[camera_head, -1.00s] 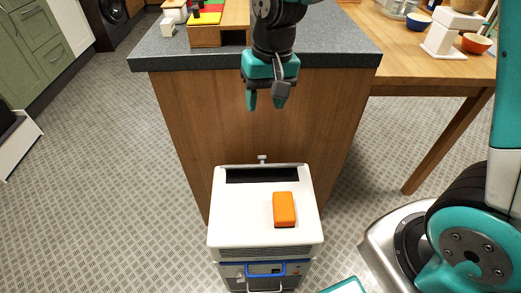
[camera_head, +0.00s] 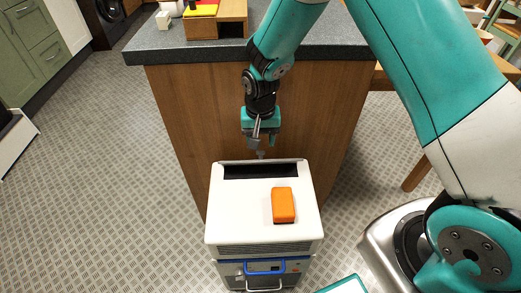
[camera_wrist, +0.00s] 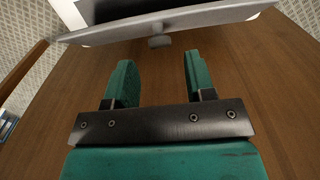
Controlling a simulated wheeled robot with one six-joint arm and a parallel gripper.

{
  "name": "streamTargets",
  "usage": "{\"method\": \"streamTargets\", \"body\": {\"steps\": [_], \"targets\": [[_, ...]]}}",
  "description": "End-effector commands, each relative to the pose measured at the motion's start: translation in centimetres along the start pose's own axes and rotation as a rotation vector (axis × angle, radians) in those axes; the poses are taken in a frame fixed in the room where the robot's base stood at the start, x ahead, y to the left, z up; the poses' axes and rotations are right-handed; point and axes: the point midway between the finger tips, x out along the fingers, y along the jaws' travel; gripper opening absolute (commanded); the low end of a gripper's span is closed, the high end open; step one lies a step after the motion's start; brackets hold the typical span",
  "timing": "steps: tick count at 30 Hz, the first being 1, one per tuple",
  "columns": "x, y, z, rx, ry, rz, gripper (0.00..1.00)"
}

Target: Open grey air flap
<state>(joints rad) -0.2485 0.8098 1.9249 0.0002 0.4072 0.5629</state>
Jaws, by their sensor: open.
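The grey air flap (camera_wrist: 165,22) crosses the top of the wrist view as a long grey edge, with a small knob (camera_wrist: 159,41) sticking out toward my gripper. In the head view the flap is a thin strip at the back edge of the white appliance (camera_head: 240,213), behind a dark slot (camera_head: 262,171). My gripper (camera_head: 262,145) is just behind that edge, beside the wooden counter side. In the wrist view my gripper (camera_wrist: 159,75) is open and empty, its two teal fingers apart. The knob lies beyond the fingertips, roughly centred between them, with no visible contact.
An orange block (camera_head: 283,205) lies on the appliance top. The wooden counter (camera_head: 180,110) with its dark top stands close behind the appliance. Blue and white handles (camera_head: 265,268) are on the appliance front. Patterned floor to the left is clear.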

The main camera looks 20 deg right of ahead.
Motion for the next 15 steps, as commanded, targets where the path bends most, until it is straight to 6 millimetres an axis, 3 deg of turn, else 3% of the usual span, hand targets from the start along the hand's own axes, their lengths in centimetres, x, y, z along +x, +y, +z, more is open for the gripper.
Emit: {"method": "streamTargets", "body": {"steps": [1,6,15], "targets": [[1.1,0.0,0.1,0.0,-0.002,0.001,0.5],[3.2,0.0,0.0,0.0,-0.001,0.001,0.5],[4.0,0.0,0.0,0.0,0.001,-0.001,0.5]]}}
